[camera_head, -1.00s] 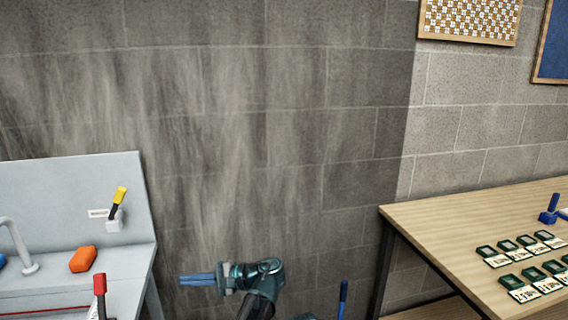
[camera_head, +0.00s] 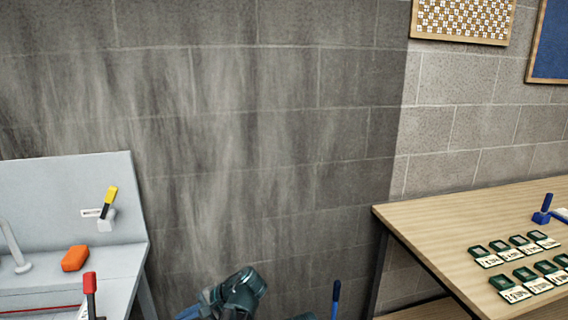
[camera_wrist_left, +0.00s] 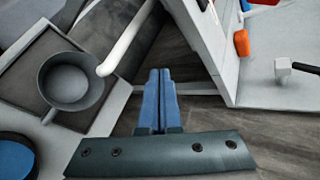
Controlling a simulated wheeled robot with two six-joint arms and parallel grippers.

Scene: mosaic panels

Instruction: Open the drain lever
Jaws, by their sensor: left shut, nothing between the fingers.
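A lever with a yellow grip and black shaft (camera_head: 108,200) sits on a grey block on the sink unit's back panel, tilted up to the right. Its block (camera_wrist_left: 283,70) and black shaft show in the left wrist view. A red-handled lever (camera_head: 90,285) stands at the unit's front. Labels are unreadable, so I cannot tell which is the drain lever. My left gripper (camera_head: 186,314) is low, right of the unit, mostly cut off; the left wrist view shows its blue fingers (camera_wrist_left: 160,72) shut and empty, apart from both levers. A blue upright piece (camera_head: 336,298) seems my right gripper; its opening is unclear.
An orange block (camera_head: 75,258) lies on the sink unit (camera_head: 110,262), near a white tap (camera_head: 16,250). A wooden table (camera_head: 430,225) with several green-and-white items stands right. Floor lies between.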

